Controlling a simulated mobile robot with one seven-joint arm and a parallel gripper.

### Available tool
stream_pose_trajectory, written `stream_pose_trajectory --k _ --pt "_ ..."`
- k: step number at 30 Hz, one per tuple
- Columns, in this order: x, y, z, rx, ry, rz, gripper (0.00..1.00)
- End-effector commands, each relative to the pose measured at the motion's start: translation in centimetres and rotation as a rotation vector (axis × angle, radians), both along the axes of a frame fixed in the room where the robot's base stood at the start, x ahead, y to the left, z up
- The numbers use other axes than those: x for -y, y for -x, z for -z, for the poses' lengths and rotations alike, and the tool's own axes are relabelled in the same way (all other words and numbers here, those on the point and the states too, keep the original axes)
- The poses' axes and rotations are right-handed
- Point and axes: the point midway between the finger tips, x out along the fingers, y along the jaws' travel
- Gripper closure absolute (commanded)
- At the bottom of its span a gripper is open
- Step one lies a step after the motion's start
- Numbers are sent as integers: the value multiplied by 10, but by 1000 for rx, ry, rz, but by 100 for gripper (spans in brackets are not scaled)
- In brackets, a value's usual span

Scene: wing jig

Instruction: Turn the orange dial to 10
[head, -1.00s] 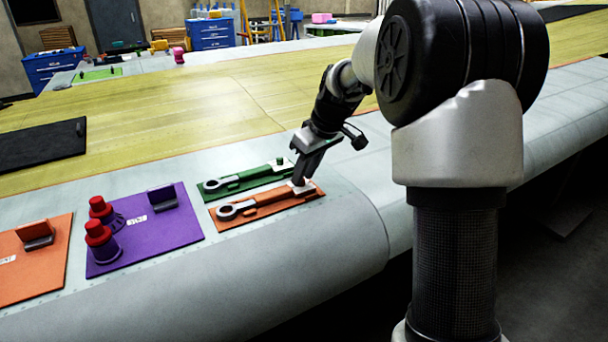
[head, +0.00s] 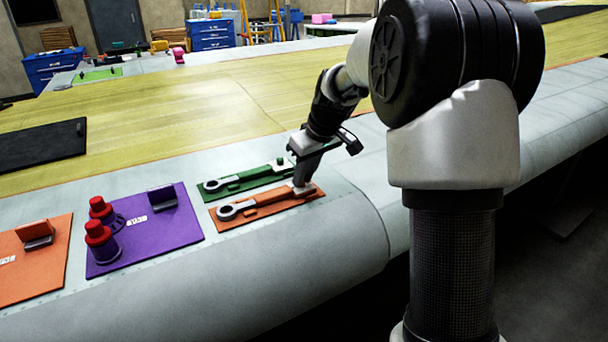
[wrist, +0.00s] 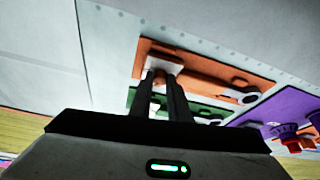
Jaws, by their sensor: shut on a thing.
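The orange board (head: 255,216) lies on the grey wing skin. It carries a grey wrench-like tool with a ring end (head: 229,211) at its left and a pale block at its right end, where the dial sits. It also shows in the wrist view (wrist: 215,72), with the pale block (wrist: 163,62) at the fingertips. My gripper (head: 302,186) reaches down onto this right end. In the wrist view its two dark fingers (wrist: 163,82) are closed around the small dial there. The fingers hide most of the dial, and no number on it can be read.
A green board (head: 228,187) with a similar tool lies just behind the orange one. To the left are a purple board (head: 165,234) with red-topped posts (head: 97,230) and another orange board (head: 20,272). The wing skin right of my gripper is clear.

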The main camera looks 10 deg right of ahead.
Motion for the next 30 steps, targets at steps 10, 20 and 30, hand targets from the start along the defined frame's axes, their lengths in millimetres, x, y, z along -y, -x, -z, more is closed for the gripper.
stream_pose_trajectory --k 10,20,30 --pt "-5 1 -2 2 3 276 100" --pt "-9 1 -2 2 3 585 100" --pt "-11 0 -1 2 3 835 100"
